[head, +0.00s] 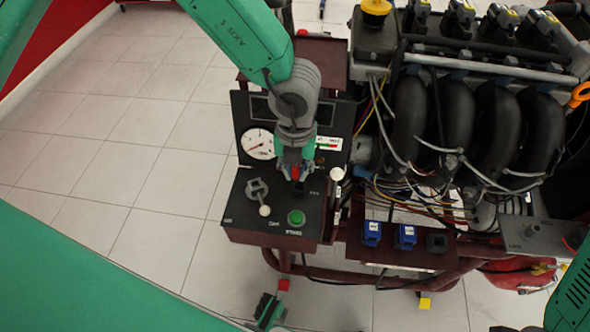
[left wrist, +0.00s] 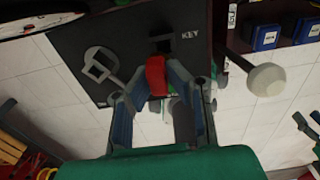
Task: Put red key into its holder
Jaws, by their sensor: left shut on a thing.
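The red key (left wrist: 157,76) is held between the fingers of my left gripper (left wrist: 158,84) in the left wrist view. In the head view my left gripper (head: 297,172) is over the black control panel, with the red key (head: 295,173) small between its fingers. The key holder is a dark square slot (left wrist: 162,45) beside the white KEY label in the left wrist view. The key's far end appears close to the slot's near edge; I cannot tell whether they touch. In the head view the gripper partly hides the slot area.
The panel (head: 250,222) also bears a grey square-headed knob (head: 257,190), a green button (head: 296,217) and a round gauge (head: 258,144). A pale-knobbed lever (head: 336,174) stands right of the gripper. The engine (head: 450,120) fills the right side. Tiled floor is open at left.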

